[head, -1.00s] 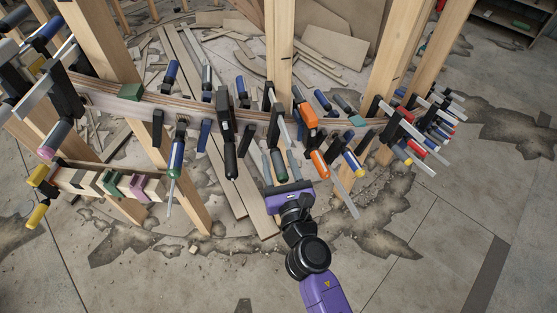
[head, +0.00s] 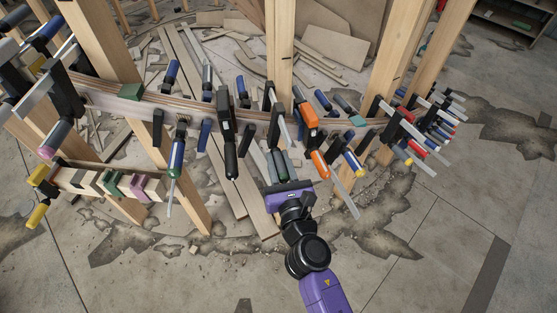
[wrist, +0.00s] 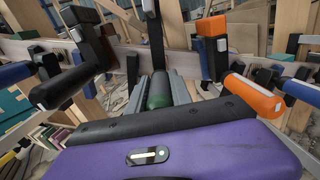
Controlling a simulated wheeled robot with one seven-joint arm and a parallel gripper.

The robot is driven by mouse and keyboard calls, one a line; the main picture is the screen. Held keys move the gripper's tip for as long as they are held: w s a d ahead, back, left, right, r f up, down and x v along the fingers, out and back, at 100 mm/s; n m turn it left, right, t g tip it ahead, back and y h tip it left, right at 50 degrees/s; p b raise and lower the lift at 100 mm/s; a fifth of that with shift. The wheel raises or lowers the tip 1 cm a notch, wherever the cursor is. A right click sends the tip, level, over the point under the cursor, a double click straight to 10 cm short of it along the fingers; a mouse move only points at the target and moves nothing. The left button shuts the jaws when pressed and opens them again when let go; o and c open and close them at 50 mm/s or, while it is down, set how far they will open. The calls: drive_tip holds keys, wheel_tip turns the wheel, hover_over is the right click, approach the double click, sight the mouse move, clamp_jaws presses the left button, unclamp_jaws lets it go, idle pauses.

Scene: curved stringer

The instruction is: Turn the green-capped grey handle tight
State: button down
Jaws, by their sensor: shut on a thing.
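The handle (head: 280,167) belongs to a dark clamp (head: 269,100) on the curved wooden stringer (head: 180,103). In the wrist view the handle (wrist: 159,92) shows a green end facing me; its grey part is mostly hidden. My gripper (head: 280,162) reaches it from below in the head view, its purple body under the handle. In the wrist view the two grey fingers of my gripper (wrist: 161,85) stand on either side of the handle and are shut on it. How tight the screw is cannot be seen.
An orange clamp (head: 308,120) with an orange handle (wrist: 255,95) stands close on the right. A black-handled clamp (head: 230,155) is close on the left. More clamps line the stringer at both ends. Wooden posts (head: 279,55) rise behind.

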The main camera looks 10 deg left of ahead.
drive_tip(key=m, duration=0.5)
drive_tip(key=shift+d+f, duration=0.1)
drive_tip(key=m+b, duration=0.1)
drive_tip(key=m, duration=0.3)
drive_tip(key=m+b, duration=0.1)
drive_tip(key=m, duration=0.4)
drive_tip(key=shift+f, duration=0.1)
drive_tip(key=m+b, duration=0.1)
drive_tip(key=m, duration=0.3)
drive_tip(key=shift+m+b, duration=0.3)
drive_tip(key=shift+b, duration=0.05)
drive_tip(key=m+b, duration=0.2)
drive_tip(key=m, duration=0.2)
drive_tip(key=shift+f, duration=0.15)
drive_tip(key=m+b, duration=0.2)
drive_tip(key=m, duration=0.2)
drive_tip(key=shift+f, duration=0.1)
drive_tip(key=m+b, duration=0.3)
drive_tip(key=m, duration=0.1)
drive_tip(key=shift+m, duration=0.3)
drive_tip(key=shift+m+b, duration=1.1)
drive_tip(key=shift+m, duration=0.9)
